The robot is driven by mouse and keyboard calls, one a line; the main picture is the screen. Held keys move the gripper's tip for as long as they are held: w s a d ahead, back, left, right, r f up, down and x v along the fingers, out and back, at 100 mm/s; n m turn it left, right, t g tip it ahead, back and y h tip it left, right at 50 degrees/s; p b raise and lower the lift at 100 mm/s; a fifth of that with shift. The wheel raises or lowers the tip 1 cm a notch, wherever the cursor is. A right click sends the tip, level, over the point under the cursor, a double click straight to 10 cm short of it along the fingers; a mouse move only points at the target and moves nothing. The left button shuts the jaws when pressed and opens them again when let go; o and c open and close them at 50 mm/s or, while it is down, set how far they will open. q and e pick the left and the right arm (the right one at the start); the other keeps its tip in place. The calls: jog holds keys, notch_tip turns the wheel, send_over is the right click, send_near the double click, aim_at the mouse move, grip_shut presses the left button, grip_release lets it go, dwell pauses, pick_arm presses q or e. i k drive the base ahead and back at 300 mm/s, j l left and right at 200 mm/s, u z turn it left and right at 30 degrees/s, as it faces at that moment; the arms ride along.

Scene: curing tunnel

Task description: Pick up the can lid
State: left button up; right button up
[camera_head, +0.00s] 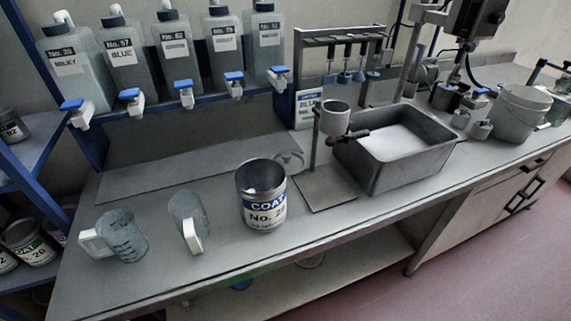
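An open metal can (264,212) with a white and blue label reading "COAT" and "No. 2", the rest unclear, stands upright on the bench near its front edge. A round grey disc, which looks like the can lid (292,161), lies on the bench just behind and to the right of the can. The can hides part of its near left side. The disc is close in colour to the bench, so its edge is faint. Neither of my grippers is in view.
Two measuring jugs (124,236) (189,219) stand left of the can. A stand with a cup (335,118) and a grey basin (396,150) are to the right. Several bottles with blue taps (117,52) hang above the back. A white bucket (517,113) stands far right.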

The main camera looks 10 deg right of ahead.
aim_at(294, 163)
jog(key=k+l+u, duration=0.2)
jog(key=u, duration=0.15)
jog(key=k+l+u, duration=0.15)
jog(key=u, duration=0.2)
jog(key=k+u, duration=0.35)
